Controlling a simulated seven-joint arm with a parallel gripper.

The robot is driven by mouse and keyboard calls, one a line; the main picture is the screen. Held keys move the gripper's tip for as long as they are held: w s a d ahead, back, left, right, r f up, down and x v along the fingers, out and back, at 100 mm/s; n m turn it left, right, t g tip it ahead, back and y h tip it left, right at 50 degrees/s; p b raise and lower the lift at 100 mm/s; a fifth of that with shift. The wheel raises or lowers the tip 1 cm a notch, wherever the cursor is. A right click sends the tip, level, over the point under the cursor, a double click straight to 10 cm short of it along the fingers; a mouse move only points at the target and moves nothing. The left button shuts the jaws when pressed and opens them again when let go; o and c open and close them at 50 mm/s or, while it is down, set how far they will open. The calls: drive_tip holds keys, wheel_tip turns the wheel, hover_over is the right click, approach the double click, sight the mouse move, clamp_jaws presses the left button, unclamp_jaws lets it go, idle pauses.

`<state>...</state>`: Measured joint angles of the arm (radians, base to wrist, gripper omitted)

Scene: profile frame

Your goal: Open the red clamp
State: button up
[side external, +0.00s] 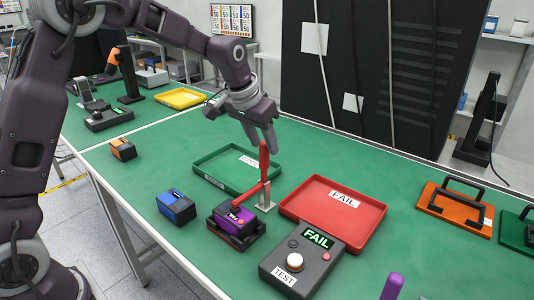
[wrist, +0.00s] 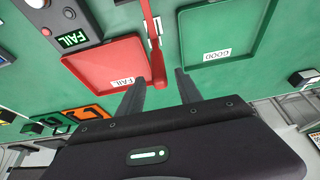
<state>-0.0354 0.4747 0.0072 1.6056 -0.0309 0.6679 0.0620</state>
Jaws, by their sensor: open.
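The red clamp (side external: 264,160) stands on a metal bracket on the green table. Its handle points upright, and its red arm reaches down left to the purple module (side external: 236,217) in a dark fixture. In the wrist view the clamp's handle (wrist: 152,35) runs down toward the gap between my fingers. My gripper (side external: 262,136) is open and empty at the top of the handle; the fingers (wrist: 160,77) show apart in the wrist view. Whether they touch the handle cannot be told.
The green GOOD tray (side external: 204,178) lies behind the clamp and the red FAIL tray (side external: 375,228) to its right. A tester reading FAIL (side external: 296,262) stands in front. Blue (side external: 176,208) and orange (side external: 123,150) modules sit to the left.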

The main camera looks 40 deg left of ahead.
sight(267, 153)
drive_tip(key=x, duration=0.4)
drive_tip(key=shift+f, duration=0.25)
clamp_jaws()
drive_tip(key=w+g, duration=0.1)
drive_tip(key=g, duration=0.1)
drive_tip(key=w+f+g, duration=0.1)
drive_tip(key=w+g, duration=0.1)
drive_tip(key=shift+w+a+f+g, duration=0.15)
drive_tip(key=shift+w+g, duration=0.1)
drive_tip(key=shift+g, duration=0.15)
unclamp_jaws()
idle(0.4)
